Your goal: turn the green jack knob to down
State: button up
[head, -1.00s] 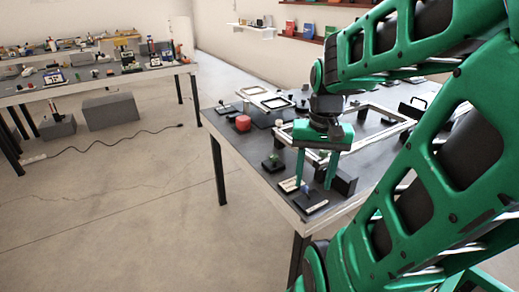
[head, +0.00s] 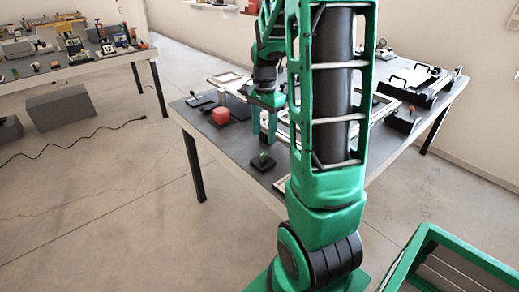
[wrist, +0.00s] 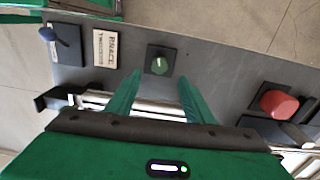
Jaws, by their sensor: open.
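The green jack knob (wrist: 159,65) sits on a small dark square base on the table. In the head view the knob (head: 262,157) stands on its base near the table's front edge, left of my arm. My gripper (wrist: 158,82) is open and empty, with its two green fingers apart. In the wrist view the knob shows between and just beyond the fingertips. In the head view my gripper (head: 268,132) hangs above and slightly behind the knob, apart from it. The knob's white pointer mark is small, and its exact setting is hard to read.
A red block-like knob (head: 221,116) stands to the left on the table. A blue-handled lever (wrist: 65,35) and a printed label (wrist: 105,50) lie beside the green knob in the wrist view. Pale frames (head: 229,79) and black-handled fixtures (head: 420,85) stand farther back.

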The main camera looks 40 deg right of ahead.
aim_at(263, 153)
notch_tip(263, 153, down, 8)
jog(key=shift+a+r, duration=0.15)
jog(key=shift+r, duration=0.05)
jog(key=c, duration=1)
